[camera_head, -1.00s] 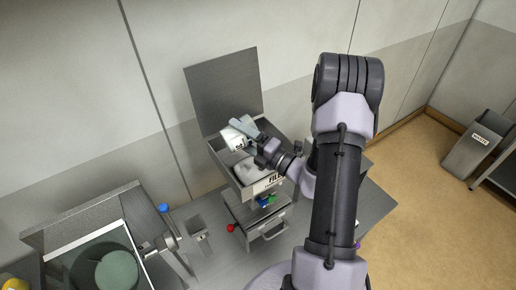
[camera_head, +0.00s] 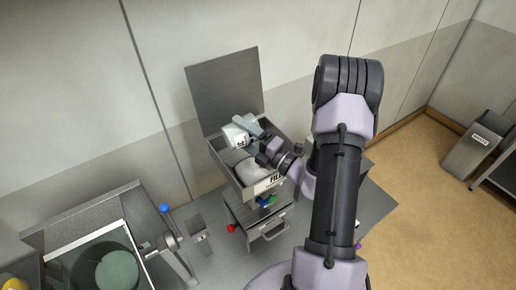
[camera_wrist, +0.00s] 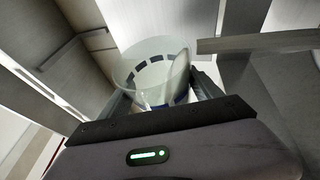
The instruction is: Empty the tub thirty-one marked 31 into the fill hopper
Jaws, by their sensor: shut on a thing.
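The white tub thirty-one (camera_head: 237,133) is held over the open fill hopper (camera_head: 229,172), with part of its dark marking showing. My gripper (camera_head: 255,138) is shut on the tub's sides. In the wrist view the tub (camera_wrist: 152,78) sits between my fingers, a pale, see-through round wall with a dark dashed band. It looks tilted. I cannot tell whether anything is left inside it. A white heap (camera_head: 251,169) lies in the hopper below, and a label starting with FILL (camera_head: 270,182) is on the hopper's front.
The hopper's raised lid (camera_head: 223,88) stands behind the tub. Below the hopper are a red knob (camera_head: 231,228) and a drawer handle (camera_head: 274,230). A hooded box with a green round thing (camera_head: 117,270) is at lower left. A waste bin (camera_head: 474,151) stands far right.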

